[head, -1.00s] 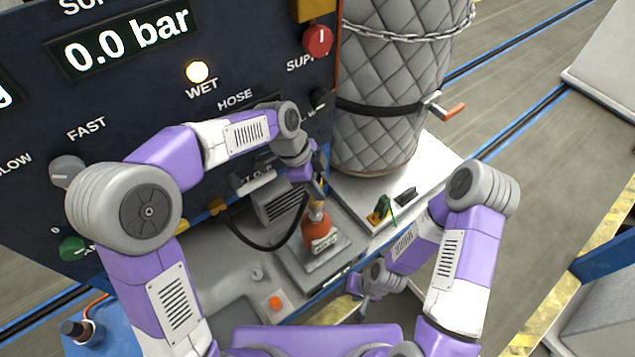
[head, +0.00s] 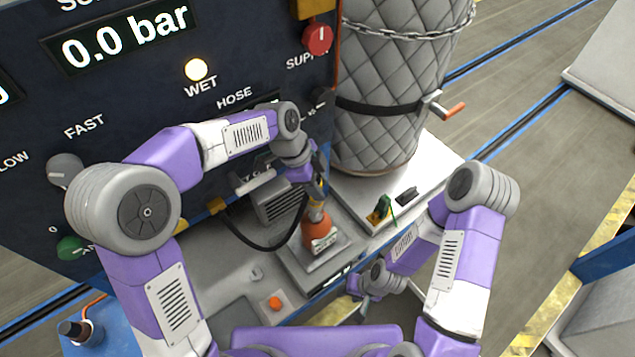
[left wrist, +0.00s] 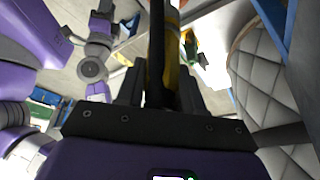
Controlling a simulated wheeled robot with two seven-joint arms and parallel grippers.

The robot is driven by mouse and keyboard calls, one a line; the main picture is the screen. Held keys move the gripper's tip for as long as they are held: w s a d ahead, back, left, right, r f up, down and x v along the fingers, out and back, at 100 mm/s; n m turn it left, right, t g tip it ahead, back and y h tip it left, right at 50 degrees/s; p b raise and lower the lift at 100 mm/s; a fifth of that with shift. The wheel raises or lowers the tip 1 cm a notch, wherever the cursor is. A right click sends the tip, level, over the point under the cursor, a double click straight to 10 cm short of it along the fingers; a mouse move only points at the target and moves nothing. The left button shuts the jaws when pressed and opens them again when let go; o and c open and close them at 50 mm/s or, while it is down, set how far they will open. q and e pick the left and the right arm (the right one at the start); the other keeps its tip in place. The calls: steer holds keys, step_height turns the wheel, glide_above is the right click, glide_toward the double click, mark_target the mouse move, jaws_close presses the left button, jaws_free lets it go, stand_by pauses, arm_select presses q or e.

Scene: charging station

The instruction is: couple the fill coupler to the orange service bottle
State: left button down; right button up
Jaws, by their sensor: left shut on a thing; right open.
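The orange service bottle (head: 317,234) stands upright on a grey plate of the station in the head view, with a pale label on its front. My left gripper (head: 318,191) is directly above it, shut on the fill coupler, whose black hose (head: 270,247) loops down to the left. In the left wrist view the hose (left wrist: 155,55) and a yellow part (left wrist: 172,65) show between the dark fingers. The coupler is mostly hidden and meets the bottle's neck closely; I cannot tell whether it is seated. My right gripper (head: 362,305) is open and empty, low in front of the station.
The dark panel (head: 120,100) reads 0.0 bar, with a lit WET lamp (head: 196,70). A quilted grey tank (head: 385,90) stands behind, right of the bottle. A green-and-yellow item (head: 380,208) and an orange button (head: 275,303) are close by.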

arm_select(q)
steer(key=shift+f+b, duration=0.95)
steer(key=shift+f, duration=0.25)
steer(key=c, duration=0.6)
jaws_free()
steer(key=shift+c, duration=0.2)
steer(key=v, duration=0.7)
steer(key=shift+r, duration=0.3)
steer(key=shift+a, duration=0.1)
